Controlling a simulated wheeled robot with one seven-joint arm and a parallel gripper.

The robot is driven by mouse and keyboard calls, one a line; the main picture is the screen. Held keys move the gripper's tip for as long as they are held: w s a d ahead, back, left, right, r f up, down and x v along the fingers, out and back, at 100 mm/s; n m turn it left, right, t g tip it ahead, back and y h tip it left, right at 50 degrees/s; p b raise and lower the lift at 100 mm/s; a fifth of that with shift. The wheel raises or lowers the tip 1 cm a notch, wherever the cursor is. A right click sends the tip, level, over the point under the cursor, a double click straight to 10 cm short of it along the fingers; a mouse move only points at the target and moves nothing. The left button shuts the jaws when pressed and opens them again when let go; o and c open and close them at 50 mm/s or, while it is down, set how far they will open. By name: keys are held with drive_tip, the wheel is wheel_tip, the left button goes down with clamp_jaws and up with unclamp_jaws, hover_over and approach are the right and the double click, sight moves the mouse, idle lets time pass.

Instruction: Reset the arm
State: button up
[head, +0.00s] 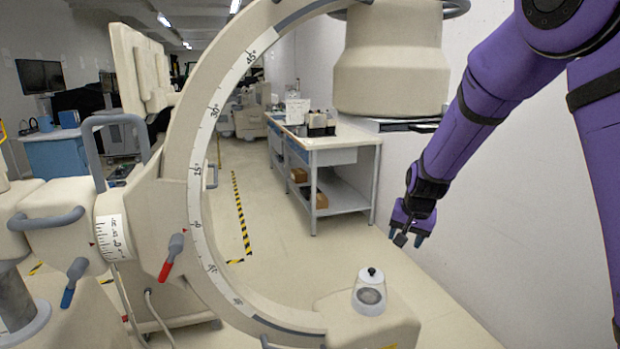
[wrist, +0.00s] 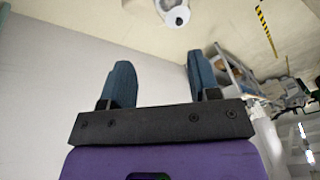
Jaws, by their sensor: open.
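My purple arm comes in from the upper right in the head view and hangs down in front of the white wall. My gripper (head: 409,238) is at its lower end, in the air and empty, to the upper right of a glass jar. In the wrist view my gripper (wrist: 160,85) shows two blue fingers spread apart with nothing between them. The clear jar (head: 370,293) with a white lid and black knob stands on a beige block at the bottom of the C-shaped machine. The jar also shows at the top of the wrist view (wrist: 177,17), beyond the fingers.
A large beige C-arm (head: 200,190) with an angle scale curves across the head view. A white workbench (head: 330,142) with boxes stands against the wall at the back. A blue cabinet (head: 52,157) is far left. Bare floor lies between the machine and the wall.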

drive_tip(key=s+d+r+n+y, duration=0.15)
drive_tip(key=s+d+r, duration=0.25)
drive_tip(key=s+r, duration=1.25)
drive_tip(key=s+d+r+n+h, duration=0.1)
drive_tip(key=s, duration=0.8)
drive_tip(key=s+d+r+n+t+h, duration=0.1)
drive_tip(key=s+r+n, duration=0.1)
drive_tip(key=s, duration=0.8)
drive_tip(key=shift+d+r, duration=0.3)
drive_tip(key=shift+d, duration=0.05)
